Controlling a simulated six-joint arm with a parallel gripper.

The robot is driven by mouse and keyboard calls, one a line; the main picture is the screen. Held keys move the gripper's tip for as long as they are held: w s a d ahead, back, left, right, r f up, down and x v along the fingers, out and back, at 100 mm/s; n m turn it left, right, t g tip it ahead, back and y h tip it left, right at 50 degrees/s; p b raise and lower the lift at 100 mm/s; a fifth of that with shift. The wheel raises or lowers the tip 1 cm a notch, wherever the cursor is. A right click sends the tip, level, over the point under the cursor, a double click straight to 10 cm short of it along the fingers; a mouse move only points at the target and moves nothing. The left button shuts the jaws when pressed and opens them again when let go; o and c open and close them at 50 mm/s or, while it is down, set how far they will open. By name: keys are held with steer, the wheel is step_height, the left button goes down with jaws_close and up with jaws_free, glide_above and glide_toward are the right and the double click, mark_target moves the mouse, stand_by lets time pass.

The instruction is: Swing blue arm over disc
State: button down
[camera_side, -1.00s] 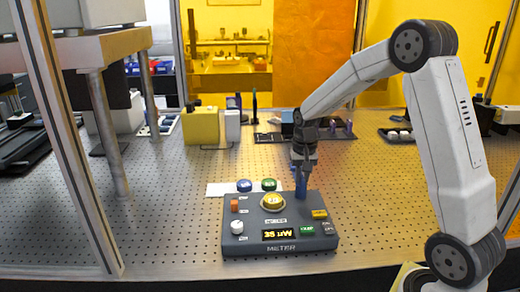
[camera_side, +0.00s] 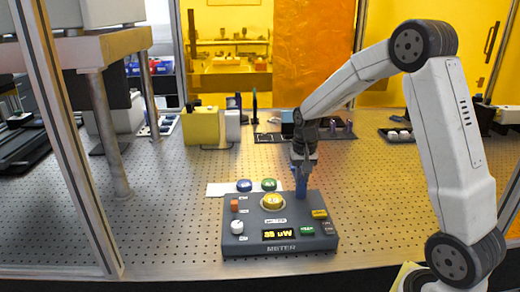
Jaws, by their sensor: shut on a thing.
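The blue arm (camera_side: 301,185) stands upright at the back right of the dark meter box (camera_side: 240,245). My gripper (camera_side: 301,170) points down from above and is shut on the top of the blue arm. A round yellow disc (camera_side: 273,201) sits on the meter's top, to the left of the blue arm and apart from it. The jaws hide the upper end of the blue arm.
The meter carries a lit display (camera_side: 278,234), a white knob (camera_side: 237,227), an orange switch (camera_side: 235,205) and small buttons. The perforated table is clear to the left.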

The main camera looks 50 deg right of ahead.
steer(key=shift+n, duration=0.3)
steer(key=n, duration=0.4)
steer(key=shift+r+n, duration=0.1)
steer(key=shift+n, duration=0.3)
steer(key=n, duration=0.5)
steer(key=shift+n, duration=0.3)
steer(key=n, duration=0.5)
steer(key=shift+a, duration=0.1)
steer(key=n, duration=0.6)
steer(key=c, duration=0.6)
jaws_free()
